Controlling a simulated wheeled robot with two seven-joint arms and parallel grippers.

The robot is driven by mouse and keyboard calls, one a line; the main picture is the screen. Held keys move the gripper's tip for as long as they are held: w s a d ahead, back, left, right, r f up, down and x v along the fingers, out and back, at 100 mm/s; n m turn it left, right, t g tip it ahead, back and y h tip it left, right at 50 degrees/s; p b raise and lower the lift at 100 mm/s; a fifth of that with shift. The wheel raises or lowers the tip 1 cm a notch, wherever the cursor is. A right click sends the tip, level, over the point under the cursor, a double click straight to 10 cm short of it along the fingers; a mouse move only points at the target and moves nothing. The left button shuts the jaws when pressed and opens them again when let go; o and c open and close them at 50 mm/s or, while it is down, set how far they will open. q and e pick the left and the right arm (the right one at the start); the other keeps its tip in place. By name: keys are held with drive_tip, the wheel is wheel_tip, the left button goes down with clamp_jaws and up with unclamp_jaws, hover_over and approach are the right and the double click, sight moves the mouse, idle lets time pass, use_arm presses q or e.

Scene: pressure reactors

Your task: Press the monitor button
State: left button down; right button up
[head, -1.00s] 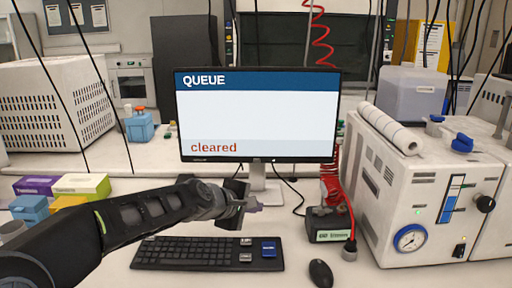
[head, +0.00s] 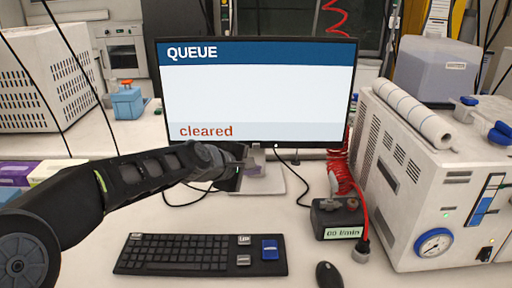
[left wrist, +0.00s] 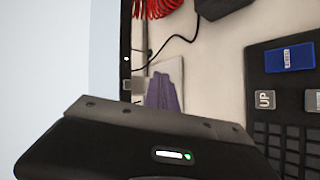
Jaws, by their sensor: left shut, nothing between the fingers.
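The monitor (head: 255,95) stands upright at the back of the bench. Its screen reads "QUEUE" and "cleared" in the head view. Its dark lower bezel also shows in the left wrist view (left wrist: 125,30), with a small pale mark on it that may be the button; I cannot tell for sure. My left gripper (head: 257,165) is shut and empty, just below the monitor's lower edge and in front of its stand. Its purple fingers show together in the left wrist view (left wrist: 163,90), to the right of the bezel and apart from it in the picture. My right gripper is out of view.
A black keyboard (head: 190,255) with a blue key lies below my left arm, and a mouse (head: 328,275) to its right. A small flow display box (head: 337,217) with a red coiled hose stands right of the monitor stand. A white reactor unit (head: 420,185) fills the right side.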

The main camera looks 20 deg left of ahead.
use_arm(q)
drive_tip(key=w+a, duration=0.3)
drive_tip(key=w, duration=0.4)
drive_tip(key=shift+w+a, duration=0.25)
drive_tip(key=shift+w, duration=0.1)
idle(1.9)
drive_tip(key=shift+w+a, duration=0.15)
drive_tip(key=shift+w, duration=0.2)
drive_tip(key=shift+w+a, duration=0.15)
drive_tip(key=shift+w, duration=0.2)
idle(0.5)
drive_tip(key=shift+s, duration=0.2)
drive_tip(key=shift+s+d, duration=0.3)
drive_tip(key=shift+s, duration=0.25)
idle(0.3)
drive_tip(key=s, duration=0.1)
drive_tip(key=s+d, duration=0.1)
drive_tip(key=s, duration=0.1)
drive_tip(key=s+d, duration=0.1)
drive_tip(key=shift+s, duration=0.3)
